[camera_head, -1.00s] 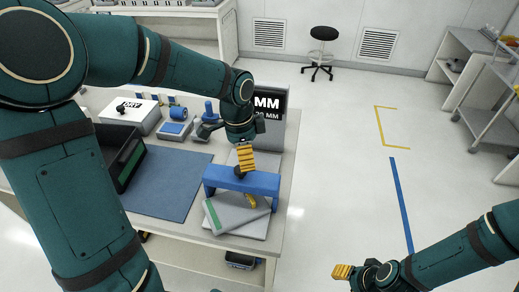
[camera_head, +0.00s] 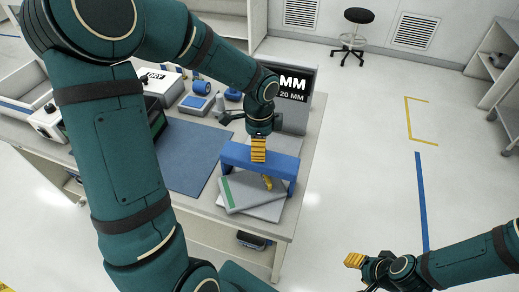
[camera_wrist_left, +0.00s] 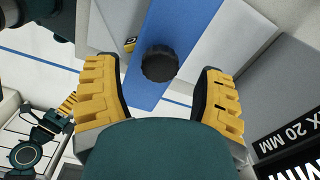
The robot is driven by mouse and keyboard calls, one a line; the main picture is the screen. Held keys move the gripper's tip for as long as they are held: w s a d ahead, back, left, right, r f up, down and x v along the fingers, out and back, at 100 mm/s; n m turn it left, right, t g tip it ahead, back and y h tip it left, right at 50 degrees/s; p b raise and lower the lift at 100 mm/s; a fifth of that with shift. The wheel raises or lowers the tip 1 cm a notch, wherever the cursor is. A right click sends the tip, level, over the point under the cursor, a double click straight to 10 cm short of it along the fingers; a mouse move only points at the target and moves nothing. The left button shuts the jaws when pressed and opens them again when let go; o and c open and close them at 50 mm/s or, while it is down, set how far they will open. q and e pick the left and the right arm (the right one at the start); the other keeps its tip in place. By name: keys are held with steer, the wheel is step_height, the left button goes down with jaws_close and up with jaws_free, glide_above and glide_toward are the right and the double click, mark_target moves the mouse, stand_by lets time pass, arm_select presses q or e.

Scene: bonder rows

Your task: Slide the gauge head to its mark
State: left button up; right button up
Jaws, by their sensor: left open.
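A blue bridge (camera_head: 277,164) stands over a grey slab with a green stripe (camera_head: 240,192) at the table's right end. A yellow pointed part (camera_head: 267,182) shows under the bridge; part of it also shows beside the bridge in the left wrist view (camera_wrist_left: 130,45). My left gripper (camera_head: 258,150) is over the bridge, pointing down. In the left wrist view, a round black knob (camera_wrist_left: 159,63) on the bridge lies between its open yellow fingers, with gaps on both sides. My right gripper (camera_head: 354,261) is away from the table at lower right; its finger gap is unclear. I cannot make out the mark.
A dark sign with "20 MM" (camera_head: 294,84) stands close behind my left gripper. A blue mat (camera_head: 193,155), a black bin (camera_head: 155,118) and a white box (camera_head: 160,82) are to the left. Floor right of the table is clear up to the stool (camera_head: 353,38).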

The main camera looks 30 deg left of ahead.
arm_select(q)
steer(key=shift+f, duration=0.9)
arm_select(e)
steer(key=shift+f, duration=0.15)
